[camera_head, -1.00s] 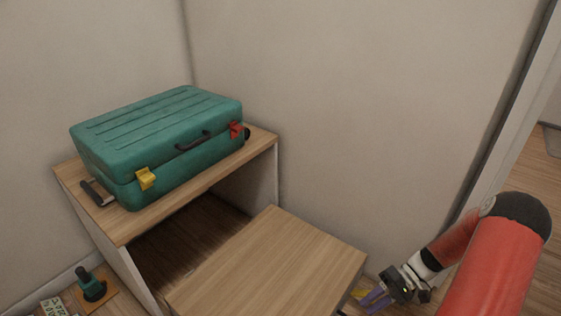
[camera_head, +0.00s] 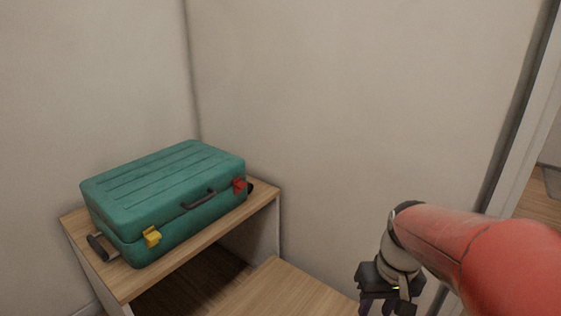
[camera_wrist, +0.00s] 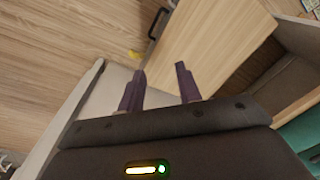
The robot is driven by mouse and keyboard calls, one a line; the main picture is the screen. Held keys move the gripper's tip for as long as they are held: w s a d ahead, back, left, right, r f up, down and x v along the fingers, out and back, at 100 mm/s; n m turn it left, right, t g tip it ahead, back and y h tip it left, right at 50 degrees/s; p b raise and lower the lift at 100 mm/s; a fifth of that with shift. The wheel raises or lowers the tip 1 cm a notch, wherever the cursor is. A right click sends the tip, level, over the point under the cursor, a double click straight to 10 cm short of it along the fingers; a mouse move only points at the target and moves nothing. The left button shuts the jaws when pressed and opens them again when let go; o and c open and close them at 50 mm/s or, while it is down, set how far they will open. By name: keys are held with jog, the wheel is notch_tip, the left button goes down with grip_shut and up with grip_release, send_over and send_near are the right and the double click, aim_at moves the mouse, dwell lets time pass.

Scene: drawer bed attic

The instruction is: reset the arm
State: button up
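My gripper (camera_head: 380,303) shows at the lower right in the head view, at the end of my red arm and cut off by the bottom edge. In the wrist view its two dark purple fingers (camera_wrist: 161,72) stand apart with nothing between them, so it is open and empty. A wooden panel with a dark handle (camera_wrist: 158,23) lies beyond the fingertips.
A teal suitcase (camera_head: 165,197) with yellow and red latches lies on a wooden cabinet (camera_head: 132,286). A pulled-out wooden drawer or panel (camera_head: 280,289) extends from it. Plain walls stand behind. A small yellow thing (camera_wrist: 133,54) lies near the fingers.

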jog(key=s+a+r+t+h+p, duration=0.1)
jog(key=s+a+r+t+p, duration=0.1)
jog(key=s+r+t, duration=0.3)
notch_tip(320, 180, up, 5)
jog(key=s+a, duration=0.1)
jog(key=s, duration=0.1)
jog(key=shift+s+m, duration=0.35)
jog(key=shift+m, duration=0.05)
jog(key=shift+f, duration=0.1)
dwell(1.1)
